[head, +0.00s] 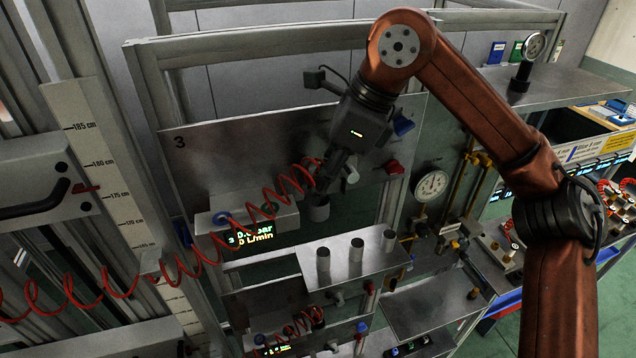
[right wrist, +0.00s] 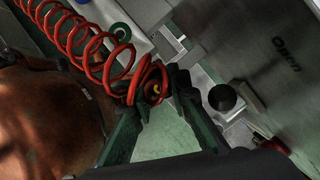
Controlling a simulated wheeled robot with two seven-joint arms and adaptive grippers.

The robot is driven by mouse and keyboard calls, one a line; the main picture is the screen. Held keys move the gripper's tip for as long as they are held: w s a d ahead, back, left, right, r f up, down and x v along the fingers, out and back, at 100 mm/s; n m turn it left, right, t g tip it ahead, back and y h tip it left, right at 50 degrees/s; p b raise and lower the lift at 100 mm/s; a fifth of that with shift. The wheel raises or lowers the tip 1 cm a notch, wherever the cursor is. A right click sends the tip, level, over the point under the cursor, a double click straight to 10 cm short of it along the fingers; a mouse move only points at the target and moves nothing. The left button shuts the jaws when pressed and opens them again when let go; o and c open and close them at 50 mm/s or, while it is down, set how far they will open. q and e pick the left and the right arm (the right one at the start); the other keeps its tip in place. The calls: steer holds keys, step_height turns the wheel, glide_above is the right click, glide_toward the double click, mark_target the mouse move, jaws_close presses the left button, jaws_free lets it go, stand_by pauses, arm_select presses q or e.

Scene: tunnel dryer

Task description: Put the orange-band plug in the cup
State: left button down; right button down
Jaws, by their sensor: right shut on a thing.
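My right gripper (head: 328,176) is in front of the metal panel, at the end of a red coiled hose (head: 265,210). In the right wrist view, its fingers (right wrist: 156,92) are closed around the hose end, where a small orange-yellow ring (right wrist: 155,89) shows. This looks like the orange-band plug; its tip is hidden. A short grey cylinder (head: 319,209), possibly the cup, is just below the gripper in the head view. A round dark-topped piece (right wrist: 222,97) shows right of the fingers in the wrist view; I cannot tell if it is the same. My left gripper is not in view.
A box with a lit readout (head: 250,233) is left of the gripper. Several grey cylinders (head: 356,250) stand on a shelf below. A red knob (head: 394,167) and a round gauge (head: 432,185) are to the right. Another red coil (head: 303,322) hangs lower down.

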steer(key=c, duration=2.1)
jaws_free()
steer(key=shift+f, duration=0.3)
steer(key=shift+s, duration=0.15)
